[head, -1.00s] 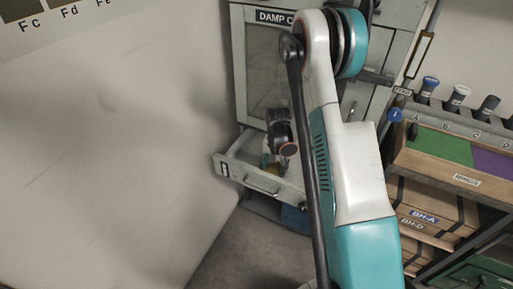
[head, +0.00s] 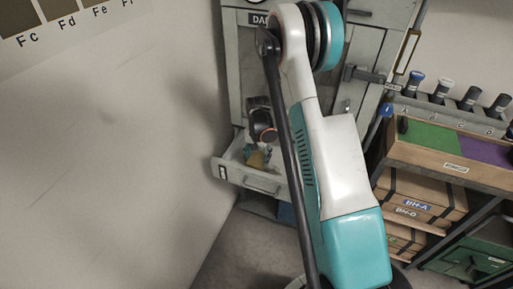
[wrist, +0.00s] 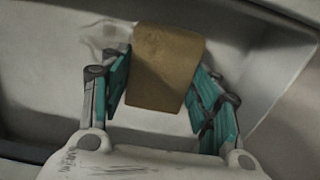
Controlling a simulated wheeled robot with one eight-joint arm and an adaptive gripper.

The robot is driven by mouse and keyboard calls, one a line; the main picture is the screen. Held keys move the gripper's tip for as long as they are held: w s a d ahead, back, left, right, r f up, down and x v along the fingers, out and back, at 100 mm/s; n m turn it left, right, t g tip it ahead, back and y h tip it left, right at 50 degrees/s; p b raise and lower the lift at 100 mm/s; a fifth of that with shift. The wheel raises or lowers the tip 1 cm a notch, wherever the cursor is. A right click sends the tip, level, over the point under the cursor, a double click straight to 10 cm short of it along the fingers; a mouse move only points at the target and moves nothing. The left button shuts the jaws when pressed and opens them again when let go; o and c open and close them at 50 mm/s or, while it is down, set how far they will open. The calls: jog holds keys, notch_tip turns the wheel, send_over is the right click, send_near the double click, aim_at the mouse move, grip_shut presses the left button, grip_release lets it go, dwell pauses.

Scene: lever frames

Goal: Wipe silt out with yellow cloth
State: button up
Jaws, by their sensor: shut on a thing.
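The yellow cloth (wrist: 168,68), brownish yellow in the wrist view, is a flat piece between the teal fingers of my gripper (wrist: 163,80). My gripper is shut on it. The cloth is over the pale inside of an open drawer (wrist: 55,75). My arm hides the drawer's right part. I cannot make out silt clearly, nor whether the cloth touches the drawer floor.
A pale wall (head: 110,150) runs close along the drawer's left side. A cabinet door with a latch (head: 365,74) is above and right. Grey floor (head: 235,245) is clear below.

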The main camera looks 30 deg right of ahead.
aim_at(258, 158)
jog(key=shift+r+p, duration=0.95)
jog(key=shift+r, duration=1.3)
jog(key=shift+f, duration=0.1)
